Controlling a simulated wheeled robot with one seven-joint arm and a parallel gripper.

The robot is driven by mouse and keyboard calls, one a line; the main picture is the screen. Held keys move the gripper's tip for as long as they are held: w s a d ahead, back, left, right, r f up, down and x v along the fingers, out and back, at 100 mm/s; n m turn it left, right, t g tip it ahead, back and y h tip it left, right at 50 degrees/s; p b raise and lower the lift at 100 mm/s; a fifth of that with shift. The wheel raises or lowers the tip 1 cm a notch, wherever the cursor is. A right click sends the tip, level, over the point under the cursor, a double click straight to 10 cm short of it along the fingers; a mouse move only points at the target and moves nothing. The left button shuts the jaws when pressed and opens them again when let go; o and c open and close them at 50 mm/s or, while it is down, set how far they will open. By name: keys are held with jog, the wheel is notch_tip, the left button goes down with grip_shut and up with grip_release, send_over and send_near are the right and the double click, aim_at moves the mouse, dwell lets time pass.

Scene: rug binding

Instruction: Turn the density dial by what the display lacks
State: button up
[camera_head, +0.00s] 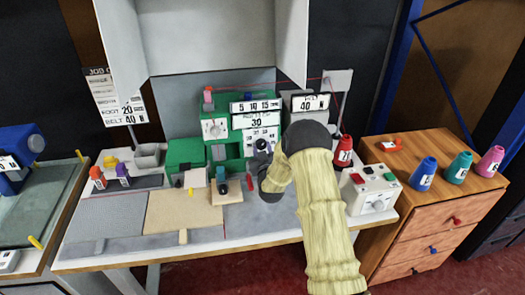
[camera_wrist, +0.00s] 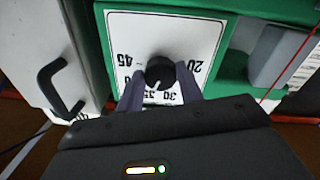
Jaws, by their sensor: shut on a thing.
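The density dial's black knob (camera_wrist: 159,72) sits on a white face (camera_wrist: 126,28) with numbers, upside down in the wrist view. Its white pointer lies near 30 and 35; I cannot tell exactly where. My gripper (camera_wrist: 160,88) is shut on the knob, one finger on each side. In the head view, my gripper (camera_head: 262,146) is at the white panel on the right of the green machine (camera_head: 185,151), and hides part of it. A display (camera_head: 256,123) above the dial reads 30. A job card (camera_head: 112,100) at the left shows 20 and 40.
A grey panel with a black handle (camera_wrist: 58,88) is close beside the dial. A red spool (camera_head: 343,151) and a button box (camera_head: 370,189) stand to the right of my arm. Coloured spools (camera_head: 422,174) stand on a wooden cabinet. Boards lie along the bench front.

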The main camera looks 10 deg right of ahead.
jog(key=m+b, duration=0.3)
jog(key=shift+f+b, duration=0.15)
jog(key=shift+b, duration=0.15)
jog(key=shift+r+m+b, duration=0.2)
jog(key=shift+m+b, duration=1.45)
jog(key=shift+m, duration=0.55)
jog(key=o, duration=1)
